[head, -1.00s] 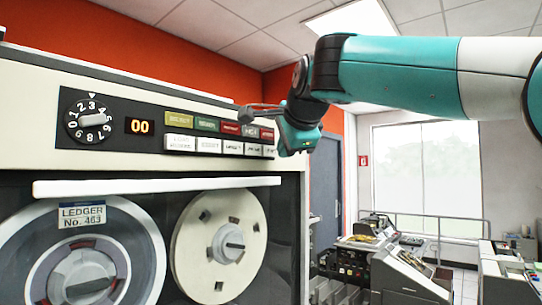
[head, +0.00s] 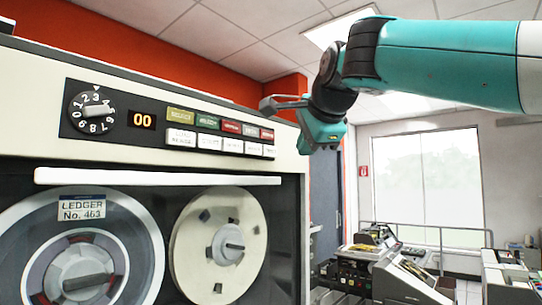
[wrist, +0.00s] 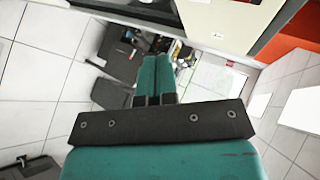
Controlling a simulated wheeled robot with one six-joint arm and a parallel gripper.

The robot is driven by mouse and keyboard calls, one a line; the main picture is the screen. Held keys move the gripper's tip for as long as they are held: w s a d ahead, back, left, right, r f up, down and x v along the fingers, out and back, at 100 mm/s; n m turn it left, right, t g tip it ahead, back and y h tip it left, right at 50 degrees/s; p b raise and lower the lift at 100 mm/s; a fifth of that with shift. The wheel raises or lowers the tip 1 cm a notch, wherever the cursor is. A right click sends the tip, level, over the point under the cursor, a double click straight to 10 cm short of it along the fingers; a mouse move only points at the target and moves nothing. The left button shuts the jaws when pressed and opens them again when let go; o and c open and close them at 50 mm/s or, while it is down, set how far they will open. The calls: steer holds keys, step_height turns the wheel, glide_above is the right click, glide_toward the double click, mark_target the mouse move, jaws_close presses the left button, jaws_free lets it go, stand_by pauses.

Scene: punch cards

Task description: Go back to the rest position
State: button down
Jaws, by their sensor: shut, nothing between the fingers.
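My teal arm comes in from the upper right. In the wrist view the two teal fingers (wrist: 154,66) lie together, shut, with nothing between them.
The tape machine (head: 200,90) fills the left, with a dial (head: 93,112), a display reading 00 (head: 142,119), two rows of buttons and two reels, one labelled LEDGER No. 463 (head: 82,208). Card machines (head: 400,280) stand at the lower right before a window (head: 425,190).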

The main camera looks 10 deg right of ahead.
stand_by(0.7)
steer(key=s+a+f+n+g+y+b, duration=0.1)
steer(key=s+f+n+g+b, duration=0.15)
steer(key=f+n, duration=0.45)
steer(key=s+a+f+n+g+b, duration=0.15)
steer(key=s+f, duration=0.25)
steer(key=f, duration=0.7)
steer(key=s+a+f+n+g+y+b, duration=0.15)
steer(key=s+f+n, duration=0.3)
steer(key=f, duration=0.45)
steer(key=s+a+f+n+g+y+b, duration=0.1)
steer(key=s+f+n+g, duration=0.5)
steer(key=s+f, duration=1.1)
steer(key=s+a+n+b, duration=0.1)
steer(key=n+b, duration=0.1)
steer(key=n, duration=0.2)
steer(key=shift+s+f, duration=0.15)
steer(key=shift+f, duration=0.15)
